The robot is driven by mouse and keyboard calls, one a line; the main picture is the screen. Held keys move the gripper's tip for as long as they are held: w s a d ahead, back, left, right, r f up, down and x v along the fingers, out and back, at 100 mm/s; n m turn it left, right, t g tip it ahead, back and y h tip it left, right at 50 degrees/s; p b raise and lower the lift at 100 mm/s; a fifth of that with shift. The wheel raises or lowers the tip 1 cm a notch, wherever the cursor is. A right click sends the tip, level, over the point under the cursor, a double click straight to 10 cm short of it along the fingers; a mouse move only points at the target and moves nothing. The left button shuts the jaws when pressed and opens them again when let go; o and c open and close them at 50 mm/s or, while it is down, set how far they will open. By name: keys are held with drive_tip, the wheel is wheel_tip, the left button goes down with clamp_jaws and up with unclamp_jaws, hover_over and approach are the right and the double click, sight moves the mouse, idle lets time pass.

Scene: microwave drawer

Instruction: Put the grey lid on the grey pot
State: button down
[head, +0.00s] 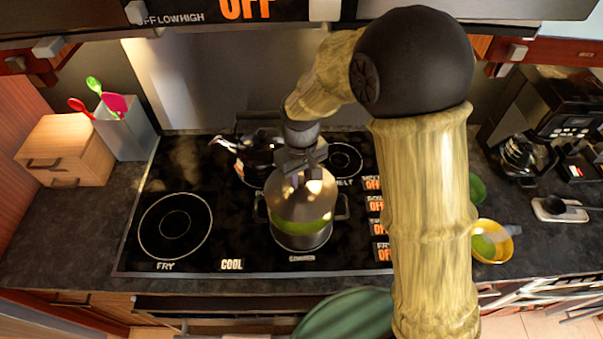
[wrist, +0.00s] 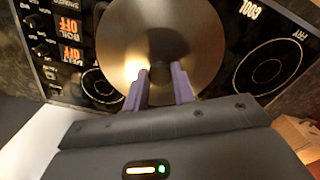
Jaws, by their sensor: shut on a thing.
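The grey lid (head: 302,200) is a shiny metal dome, held over the grey pot (head: 302,241) on the front middle burner. A green band shows between the lid's front edge and the pot's front wall, so the lid looks raised above the pot; the exact gap is hard to judge. My gripper (head: 298,163) is above the lid, shut on its knob. In the wrist view, the two fingertips (wrist: 160,88) close around the dark knob, and the lid (wrist: 165,30) fills the upper middle. It hides the pot there.
A kettle (head: 257,155) stands on a burner behind the pot. The front left burner (head: 175,226) is empty. A utensil holder (head: 125,132) and a wooden box (head: 68,150) stand left, a coffee maker (head: 540,115) and a yellow cup (head: 494,241) right.

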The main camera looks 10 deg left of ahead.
sight(301, 192)
drive_tip(key=shift+f+b, duration=1.85)
drive_tip(key=shift+f, duration=1.05)
drive_tip(key=shift+s, duration=0.1)
drive_tip(key=shift+d, duration=0.1)
drive_tip(key=shift+f, duration=0.35)
drive_tip(key=shift+f, duration=0.15)
idle(0.6)
